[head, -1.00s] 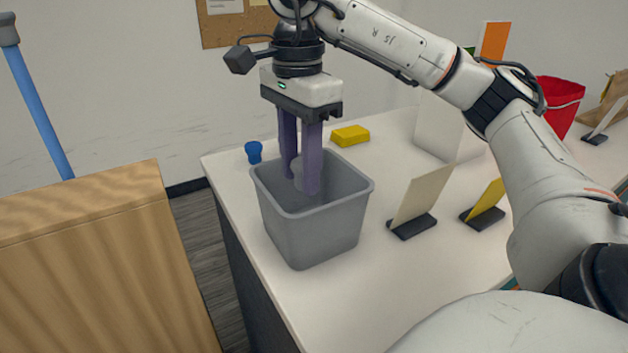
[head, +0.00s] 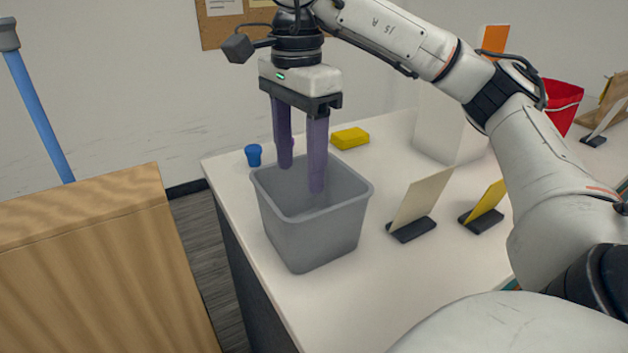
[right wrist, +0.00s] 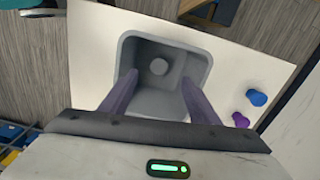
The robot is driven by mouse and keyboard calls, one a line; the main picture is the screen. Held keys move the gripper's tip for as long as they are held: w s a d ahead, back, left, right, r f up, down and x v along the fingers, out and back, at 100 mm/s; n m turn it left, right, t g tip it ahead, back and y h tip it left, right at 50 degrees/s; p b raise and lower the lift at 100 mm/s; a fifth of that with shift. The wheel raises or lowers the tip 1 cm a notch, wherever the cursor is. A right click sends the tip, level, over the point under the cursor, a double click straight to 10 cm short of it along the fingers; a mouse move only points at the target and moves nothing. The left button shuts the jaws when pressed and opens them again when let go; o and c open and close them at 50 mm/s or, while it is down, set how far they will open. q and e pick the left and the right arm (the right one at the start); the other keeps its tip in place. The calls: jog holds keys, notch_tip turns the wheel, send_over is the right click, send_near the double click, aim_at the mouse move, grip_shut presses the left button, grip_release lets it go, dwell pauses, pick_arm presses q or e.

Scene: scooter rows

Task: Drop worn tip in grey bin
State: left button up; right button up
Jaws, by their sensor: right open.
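The grey bin (head: 312,235) stands on the white table, its square mouth facing up; it also shows in the right wrist view (right wrist: 205,65). The worn tip (right wrist: 159,67), a small grey round piece, lies on the bin's floor in the right wrist view; the bin wall hides it in the head view. My right gripper (head: 301,177) points down over the bin's mouth, its purple fingers spread and empty, also seen in the right wrist view (right wrist: 158,80). My left gripper is not in view.
A blue piece (head: 253,155) and a yellow sponge (head: 350,138) are behind the bin. A purple piece (right wrist: 241,119) lies beside the blue one. A cream card (head: 422,198) and a yellow card (head: 487,203) stand right. A red bucket (head: 562,103) is farther back.

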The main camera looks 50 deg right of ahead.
notch_tip(320, 180, up, 8)
jog(key=p, duration=0.3)
jog(key=shift+p, duration=0.35)
jog(key=shift+f, duration=0.1)
